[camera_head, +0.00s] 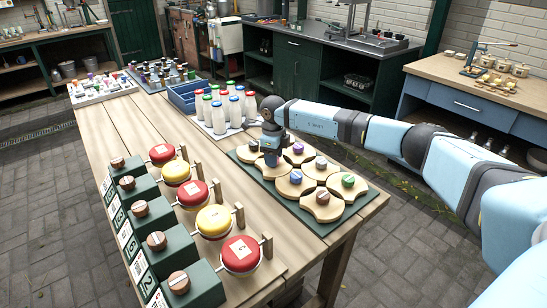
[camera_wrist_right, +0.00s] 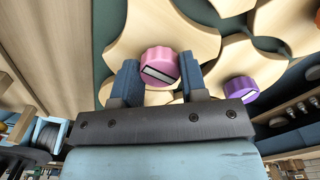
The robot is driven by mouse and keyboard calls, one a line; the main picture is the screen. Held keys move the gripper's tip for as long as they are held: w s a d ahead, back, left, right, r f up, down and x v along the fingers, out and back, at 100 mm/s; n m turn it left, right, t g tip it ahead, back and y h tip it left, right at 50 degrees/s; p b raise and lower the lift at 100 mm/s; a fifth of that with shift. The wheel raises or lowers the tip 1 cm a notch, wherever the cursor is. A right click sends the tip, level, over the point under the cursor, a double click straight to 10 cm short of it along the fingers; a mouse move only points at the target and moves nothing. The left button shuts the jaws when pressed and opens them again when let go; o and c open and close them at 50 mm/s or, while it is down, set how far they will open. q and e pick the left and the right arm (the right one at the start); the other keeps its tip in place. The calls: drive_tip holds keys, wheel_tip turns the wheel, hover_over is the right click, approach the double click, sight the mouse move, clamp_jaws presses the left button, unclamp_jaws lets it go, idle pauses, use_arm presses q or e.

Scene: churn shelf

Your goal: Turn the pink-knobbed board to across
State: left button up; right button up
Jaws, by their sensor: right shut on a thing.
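The pink knob (camera_wrist_right: 160,67) shows in the right wrist view, with a pale bar mark slanting down to the right across its face. It stands on a light wooden board (camera_wrist_right: 150,30) with curved cut-away sides. My right gripper (camera_wrist_right: 156,82) is shut on the pink knob, one blue finger on each side of it. In the head view my right gripper (camera_head: 271,157) points down onto the far left part of the group of boards and hides the pink knob. My left gripper is out of view.
Neighbouring boards with purple (camera_head: 298,148), blue (camera_head: 295,176), brown (camera_head: 322,197) and green (camera_head: 347,180) knobs sit close together on a green base (camera_head: 367,200). White bottles (camera_head: 219,117) with coloured caps stand just behind. Red and yellow round pieces (camera_head: 214,221) line the left front.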

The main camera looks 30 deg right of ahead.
drive_tip(key=shift+r+n, duration=0.1)
drive_tip(key=shift+n, duration=1.1)
drive_tip(key=o, duration=0.9)
wheel_tip(320, 180, up, 14)
drive_tip(key=shift+f, duration=0.1)
